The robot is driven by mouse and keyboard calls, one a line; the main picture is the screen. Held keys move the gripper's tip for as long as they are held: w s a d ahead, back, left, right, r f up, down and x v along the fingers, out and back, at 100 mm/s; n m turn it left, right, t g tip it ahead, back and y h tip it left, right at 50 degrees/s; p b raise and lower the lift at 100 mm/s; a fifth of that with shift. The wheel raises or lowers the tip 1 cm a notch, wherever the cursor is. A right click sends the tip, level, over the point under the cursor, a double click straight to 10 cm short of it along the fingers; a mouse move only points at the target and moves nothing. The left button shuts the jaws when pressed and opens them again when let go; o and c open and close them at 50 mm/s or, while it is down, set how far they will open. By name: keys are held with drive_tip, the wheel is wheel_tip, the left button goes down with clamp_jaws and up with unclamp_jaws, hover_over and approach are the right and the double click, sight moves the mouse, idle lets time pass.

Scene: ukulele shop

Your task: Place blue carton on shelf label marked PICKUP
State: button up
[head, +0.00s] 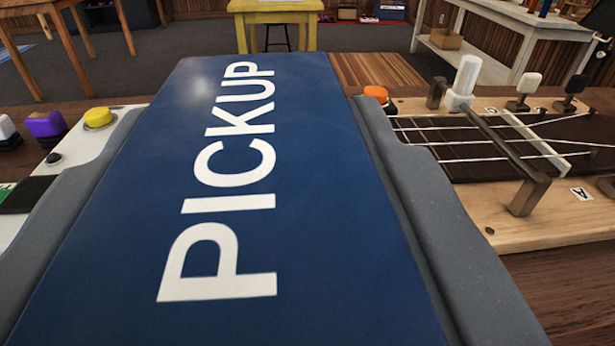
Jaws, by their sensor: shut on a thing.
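A blue carton (335,230) fills the middle of the head view. Its visible face carries the word PICKUP in large white letters, running away from me. My gripper (248,108) is shut on the carton, with one grey finger along its left side and one along its right. The carton's underside and far end are hidden, so I cannot tell whether it touches the wooden surface below. No separate shelf label marked PICKUP can be made out.
A wooden board with strings and pegs (535,215) lies close on the right. An orange button (376,93) is beside the carton; yellow (98,117) and purple (46,124) ones are left. A yellow table (276,6) and white workbench (505,25) stand beyond open grey floor.

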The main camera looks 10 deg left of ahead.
drive_tip(key=shift+w+d+f, duration=0.1)
drive_tip(key=shift+w, duration=0.1)
drive_tip(key=shift+f, duration=1.7)
drive_tip(key=shift+f, duration=0.1)
drive_tip(key=o, duration=1.1)
drive_tip(key=shift+c, duration=0.2)
drive_tip(key=shift+s, duration=0.1)
drive_tip(key=b+v, duration=1.1)
drive_tip(key=v, duration=0.1)
drive_tip(key=shift+r, duration=0.25)
